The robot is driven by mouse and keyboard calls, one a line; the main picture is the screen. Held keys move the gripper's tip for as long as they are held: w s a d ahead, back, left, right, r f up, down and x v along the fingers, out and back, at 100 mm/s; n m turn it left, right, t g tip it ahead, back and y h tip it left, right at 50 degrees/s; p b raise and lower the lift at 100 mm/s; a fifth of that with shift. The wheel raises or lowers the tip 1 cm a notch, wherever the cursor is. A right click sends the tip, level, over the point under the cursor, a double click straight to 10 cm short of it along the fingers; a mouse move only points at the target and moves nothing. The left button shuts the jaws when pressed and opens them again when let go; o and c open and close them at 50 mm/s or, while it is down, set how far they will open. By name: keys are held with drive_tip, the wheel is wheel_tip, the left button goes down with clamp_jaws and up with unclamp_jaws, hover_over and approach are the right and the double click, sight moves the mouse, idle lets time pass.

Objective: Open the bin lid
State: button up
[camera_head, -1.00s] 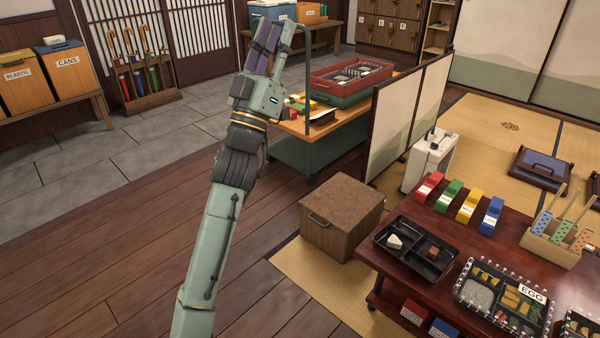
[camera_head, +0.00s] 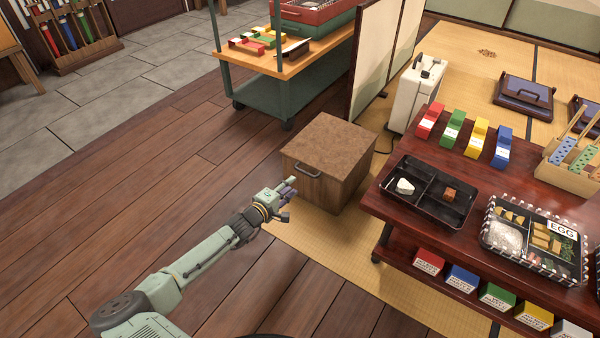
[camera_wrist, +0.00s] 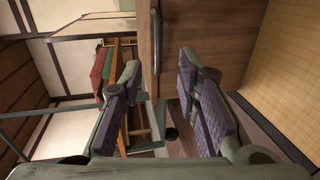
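The bin is a wooden box (camera_head: 330,178) with a brown speckled lid (camera_head: 333,141), on the floor mid-picture in the head view. The lid lies flat and closed. A dark bar handle (camera_head: 308,170) sits on its front near the top edge. My gripper (camera_head: 290,187) is low in front of the bin, close to the handle. In the wrist view the gripper (camera_wrist: 158,82) is open, with purple-padded fingers apart. The handle (camera_wrist: 156,40) shows between the finger directions, beyond the tips against the wood front (camera_wrist: 220,40). No contact is visible.
A dark red low table (camera_head: 400,206) with a black tray (camera_head: 411,207) and coloured boxes stands right of the bin. A white case (camera_head: 416,95) and a folding screen (camera_head: 378,50) are behind. A green cart (camera_head: 270,103) stands behind left. The wooden floor at left is clear.

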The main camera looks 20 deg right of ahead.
sight(305, 173)
drive_tip(key=shift+b+x, duration=1.55)
drive_tip(key=shift+x, duration=3.55)
drive_tip(key=shift+s+d+r, duration=0.1)
drive_tip(key=shift+r, duration=0.05)
drive_tip(key=shift+c, duration=0.2)
clamp_jaws()
